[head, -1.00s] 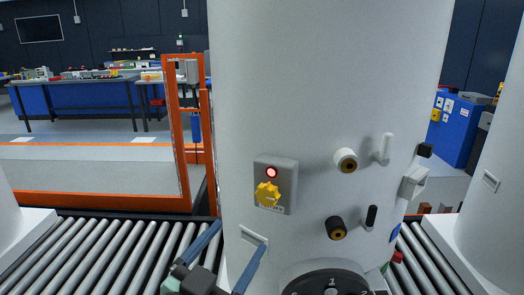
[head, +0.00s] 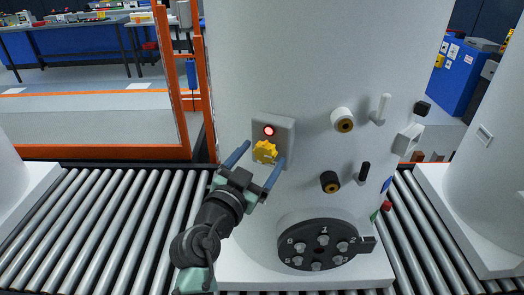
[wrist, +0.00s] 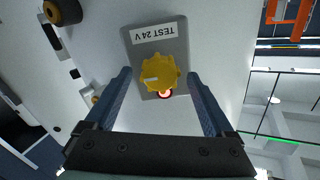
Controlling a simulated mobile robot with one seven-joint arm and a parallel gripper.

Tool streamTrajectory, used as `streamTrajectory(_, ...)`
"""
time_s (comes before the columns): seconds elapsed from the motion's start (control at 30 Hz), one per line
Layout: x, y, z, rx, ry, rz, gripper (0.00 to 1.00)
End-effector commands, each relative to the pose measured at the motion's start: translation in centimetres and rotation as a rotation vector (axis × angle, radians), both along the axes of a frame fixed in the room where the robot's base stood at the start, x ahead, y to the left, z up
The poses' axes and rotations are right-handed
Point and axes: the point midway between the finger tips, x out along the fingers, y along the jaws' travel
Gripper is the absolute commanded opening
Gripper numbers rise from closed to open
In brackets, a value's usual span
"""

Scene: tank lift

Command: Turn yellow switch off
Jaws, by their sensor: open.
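The yellow switch (head: 265,152) is a knobbed rotary knob on a grey plate (head: 285,132) fixed to the white tank (head: 330,60). A red lamp (head: 269,131) above it is lit. My gripper (head: 258,163) is open, its two blue fingers pointing at the plate, one on each side of the knob and apart from it. In the wrist view the yellow switch (wrist: 159,72) sits between and ahead of the fingers, with a white pointer mark on its face. The plate there reads "TEST 24 V" upside down, and the red lamp (wrist: 165,94) glows beside the knob.
A black numbered dial (head: 318,244) sits low on the tank. Roller conveyor (head: 110,225) runs below; an orange frame (head: 165,80) stands at left.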

Motion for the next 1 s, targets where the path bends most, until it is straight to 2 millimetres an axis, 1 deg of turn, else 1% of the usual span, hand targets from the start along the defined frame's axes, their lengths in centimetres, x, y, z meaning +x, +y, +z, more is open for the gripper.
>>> streamTrajectory(0.13,0.75,-0.39,0.03,0.000,0.000,-0.001,0.88)
streamTrajectory(0.43,0.86,-0.42,-0.02,0.001,0.000,0.000,0.88)
streamTrajectory(0.57,0.85,-0.40,-0.03,0.000,0.000,0.000,0.65)
streamTrajectory(0.6,0.85,-0.40,-0.03,0.000,0.000,0.000,0.57)
streamTrajectory(0.67,0.84,-0.40,-0.03,0.000,0.000,0.000,0.47)
streamTrajectory(0.7,0.84,-0.40,-0.03,0.000,0.000,0.000,0.39)
streamTrajectory(0.77,0.84,-0.40,-0.03,0.000,0.001,0.000,0.29)
streamTrajectory(0.8,0.84,-0.40,-0.03,0.000,0.001,0.000,0.21)
streamTrajectory(0.87,0.83,-0.39,-0.04,0.000,0.001,0.000,0.11)
streamTrajectory(0.9,0.83,-0.39,-0.04,0.000,0.001,0.000,0.03)
streamTrajectory(1.0,0.83,-0.39,-0.05,-0.001,0.001,0.000,0.02)
